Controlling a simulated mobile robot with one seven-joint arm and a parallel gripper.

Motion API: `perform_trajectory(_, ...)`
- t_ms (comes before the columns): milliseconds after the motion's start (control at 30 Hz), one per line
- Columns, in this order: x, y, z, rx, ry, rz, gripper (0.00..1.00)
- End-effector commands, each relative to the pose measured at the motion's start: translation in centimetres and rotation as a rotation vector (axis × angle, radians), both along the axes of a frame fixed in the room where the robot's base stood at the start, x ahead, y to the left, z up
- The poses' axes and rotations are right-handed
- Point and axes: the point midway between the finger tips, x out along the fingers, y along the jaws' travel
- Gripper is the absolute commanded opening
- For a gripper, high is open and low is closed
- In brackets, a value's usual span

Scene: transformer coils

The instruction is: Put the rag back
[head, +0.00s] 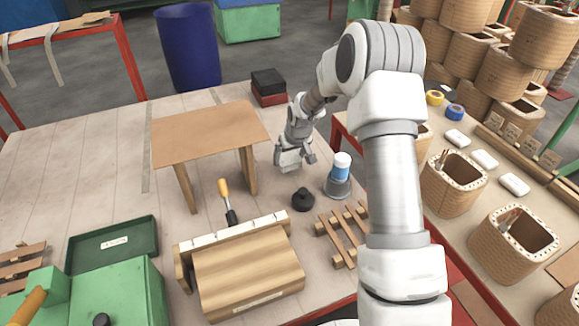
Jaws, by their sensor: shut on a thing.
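My gripper (294,161) is near the middle of the table, right of a small brown wooden stand and behind a black round knob-like piece (303,199). It is shut on a small pale thing, which seems to be the rag; the fingers hide much of it, and its outline is hard to tell from the gripper. No other rag shows clearly. Whether the held thing touches the table cannot be told.
The wooden stand (210,132) is left of my gripper. A white-and-blue bottle (341,165) in a grey holder is close on its right. A black-and-red box (268,87) is behind. Coils crowd the right table.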

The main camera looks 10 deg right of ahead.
Motion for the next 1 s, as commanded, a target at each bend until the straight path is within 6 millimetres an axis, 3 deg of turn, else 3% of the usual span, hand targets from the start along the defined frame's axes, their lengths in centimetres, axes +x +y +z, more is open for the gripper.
perform_trajectory(300,0.0,0.1,-3.7,0.001,0.001,0.0,0.4)
perform_trajectory(667,0.0,0.0,-4.2,0.0,0.0,0.0,0.4)
perform_trajectory(700,0.0,0.0,-4.0,0.0,0.0,0.0,0.98)
perform_trajectory(1000,0.0,0.0,-3.9,0.0,0.0,0.0,1.0)
